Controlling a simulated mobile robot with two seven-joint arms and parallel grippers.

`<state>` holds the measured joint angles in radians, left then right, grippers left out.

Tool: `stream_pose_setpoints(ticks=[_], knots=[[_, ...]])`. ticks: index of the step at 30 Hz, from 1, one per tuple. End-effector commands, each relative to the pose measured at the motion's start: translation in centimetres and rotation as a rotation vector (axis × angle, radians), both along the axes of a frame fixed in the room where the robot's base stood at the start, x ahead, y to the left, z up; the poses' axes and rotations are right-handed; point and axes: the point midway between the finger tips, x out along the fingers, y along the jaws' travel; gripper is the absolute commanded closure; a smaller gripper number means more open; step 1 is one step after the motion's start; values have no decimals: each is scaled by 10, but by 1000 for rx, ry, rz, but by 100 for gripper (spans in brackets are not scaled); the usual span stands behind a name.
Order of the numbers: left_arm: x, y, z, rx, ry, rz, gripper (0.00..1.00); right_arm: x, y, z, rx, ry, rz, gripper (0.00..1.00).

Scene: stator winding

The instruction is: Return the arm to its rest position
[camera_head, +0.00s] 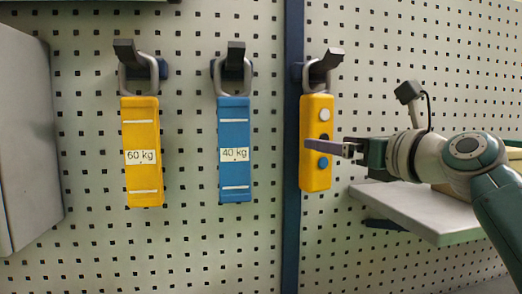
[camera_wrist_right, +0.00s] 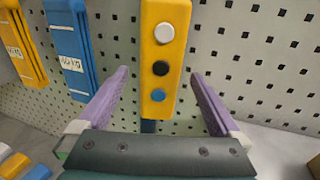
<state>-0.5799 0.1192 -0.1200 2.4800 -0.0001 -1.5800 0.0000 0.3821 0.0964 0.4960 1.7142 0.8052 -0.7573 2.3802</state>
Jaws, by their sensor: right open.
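My right arm comes in from the right in the head view. Its gripper (camera_head: 328,147) is in front of the yellow button box (camera_head: 316,178), seen side-on there. In the right wrist view the gripper (camera_wrist_right: 158,95) is open, with its two purple fingers spread apart and nothing between them at the tips. The yellow box (camera_wrist_right: 160,25) hangs beyond, between the fingers in the picture. It has a white, a black and a blue button, all visible in the wrist view. Whether a finger touches the box I cannot tell. My left gripper is not in view.
A yellow 60 kg block (camera_head: 142,180) and a blue 40 kg block (camera_head: 235,175) hang from hooks on the pegboard (camera_head: 190,240). A grey shelf (camera_head: 425,213) juts out below my right arm. A grey cabinet (camera_head: 30,140) stands at the far left.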

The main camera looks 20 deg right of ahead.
Motion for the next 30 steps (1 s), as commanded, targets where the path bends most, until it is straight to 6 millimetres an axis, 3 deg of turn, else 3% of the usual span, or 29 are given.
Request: stream_pose_setpoints(ticks=[9,19,23,25,30], knots=[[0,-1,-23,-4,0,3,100,-47,-1,-2,-2,-2,-2,0],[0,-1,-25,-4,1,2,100,-59,3,-7,-57,23,8,0],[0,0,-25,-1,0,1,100,-67,26,-44,-369,140,76,0],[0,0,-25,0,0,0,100,-79,46,-78,-646,230,163,0],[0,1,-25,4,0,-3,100,-133,92,-163,-1403,385,533,0]])
